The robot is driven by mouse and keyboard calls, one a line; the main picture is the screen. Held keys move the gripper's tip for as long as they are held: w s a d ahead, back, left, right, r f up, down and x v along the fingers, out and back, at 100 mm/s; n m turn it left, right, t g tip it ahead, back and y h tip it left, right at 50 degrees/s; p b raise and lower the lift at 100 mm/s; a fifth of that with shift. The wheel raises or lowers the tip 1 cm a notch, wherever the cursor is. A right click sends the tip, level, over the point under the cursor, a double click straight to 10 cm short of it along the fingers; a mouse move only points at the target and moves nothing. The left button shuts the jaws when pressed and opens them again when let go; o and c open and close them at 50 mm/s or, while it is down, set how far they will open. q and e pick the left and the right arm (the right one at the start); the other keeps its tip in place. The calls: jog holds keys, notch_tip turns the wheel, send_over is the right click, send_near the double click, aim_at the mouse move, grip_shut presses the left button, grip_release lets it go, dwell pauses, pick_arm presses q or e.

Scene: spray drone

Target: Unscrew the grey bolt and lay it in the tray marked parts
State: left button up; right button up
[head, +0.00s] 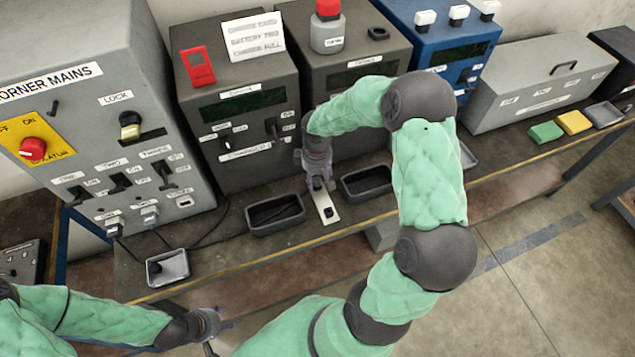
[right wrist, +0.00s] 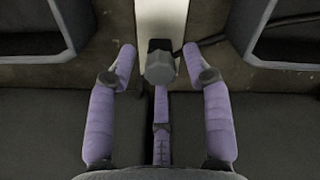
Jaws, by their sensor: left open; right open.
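The grey bolt (right wrist: 160,68) shows in the right wrist view with its hexagonal head toward the camera, over a white plate (right wrist: 160,18). My right gripper (right wrist: 160,72) is open, with a finger on either side of the bolt and gaps between. In the head view my right gripper (head: 322,187) is low over the rear end of the white plate (head: 322,202). Dark trays lie left (head: 275,229) and right (head: 367,192) of the plate; I cannot read which tray is marked parts. My left gripper (head: 218,322) is open and empty at lower left, away from the bench.
A small grey tray (head: 183,272) stands at the bench's front left, near black cables. Grey cabinets (head: 236,95) and a blue one (head: 455,50) line the back. Green and yellow blocks (head: 545,132) lie at right. My right arm crosses over the bench.

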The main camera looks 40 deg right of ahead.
grip_shut()
jog(key=shift+r+n+p, duration=0.15)
jog(key=shift+n+p, duration=0.4)
jog(key=shift+n, duration=0.25)
jog(key=n+p, duration=0.2)
jog(key=n, duration=0.1)
jog(key=n+p, duration=0.3)
jog(key=n, duration=0.2)
jog(key=shift+p, duration=0.3)
jog(key=shift+n+p, duration=1.65)
jog(key=shift+n, duration=1.05)
